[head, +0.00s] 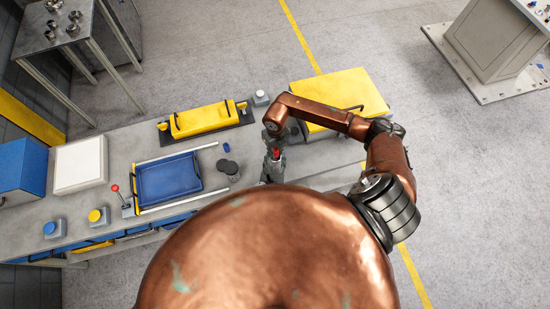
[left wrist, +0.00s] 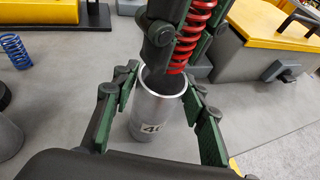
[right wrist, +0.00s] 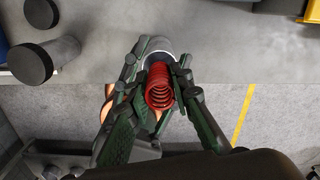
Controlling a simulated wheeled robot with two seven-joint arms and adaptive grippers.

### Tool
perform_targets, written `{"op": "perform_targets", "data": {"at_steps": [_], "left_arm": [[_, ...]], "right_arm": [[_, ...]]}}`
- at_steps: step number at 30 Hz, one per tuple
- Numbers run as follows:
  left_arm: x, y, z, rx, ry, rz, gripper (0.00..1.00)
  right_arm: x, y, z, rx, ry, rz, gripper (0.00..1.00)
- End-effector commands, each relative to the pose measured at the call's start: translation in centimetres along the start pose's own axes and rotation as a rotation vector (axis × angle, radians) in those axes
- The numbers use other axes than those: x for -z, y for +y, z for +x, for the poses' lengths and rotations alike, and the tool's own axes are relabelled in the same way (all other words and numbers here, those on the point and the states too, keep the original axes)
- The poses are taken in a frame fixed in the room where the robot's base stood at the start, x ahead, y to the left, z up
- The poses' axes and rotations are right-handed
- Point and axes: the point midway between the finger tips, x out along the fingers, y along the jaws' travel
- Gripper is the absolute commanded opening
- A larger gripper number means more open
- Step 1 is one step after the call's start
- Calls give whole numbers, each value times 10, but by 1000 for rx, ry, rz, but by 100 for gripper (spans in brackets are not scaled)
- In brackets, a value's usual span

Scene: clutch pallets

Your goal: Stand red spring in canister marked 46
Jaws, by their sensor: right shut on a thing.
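The red spring (left wrist: 203,15) is held upright between the dark fingers of my right gripper (left wrist: 172,50). It also shows end-on in the right wrist view (right wrist: 160,88) and small in the head view (head: 276,153). The silver canister marked 46 (left wrist: 150,133) stands upright on the bench with its open mouth up. My left gripper (left wrist: 160,105) is open, with a finger on each side of the canister; contact is unclear.
The grey bench (head: 120,150) holds a blue tray (head: 168,180), a yellow case (head: 203,119), a yellow-lidded grey box (head: 340,98) and dark-topped cylinders (head: 229,168). A blue spring (left wrist: 15,50) stands behind the canister, to the left. The bench edge is close by.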

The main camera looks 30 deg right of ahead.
Motion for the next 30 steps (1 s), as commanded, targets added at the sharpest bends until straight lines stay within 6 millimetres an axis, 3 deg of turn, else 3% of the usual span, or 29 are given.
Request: {"op": "perform_targets", "data": {"at_steps": [16, 30], "left_arm": [[0, 0, 0, 0, 0, 0, 1], [0, 0, 0, -1, 1, 1, 0]], "right_arm": [[0, 0, 0, 0, 0, 0, 4], [0, 0, 0, 0, 0, 0, 4]]}}
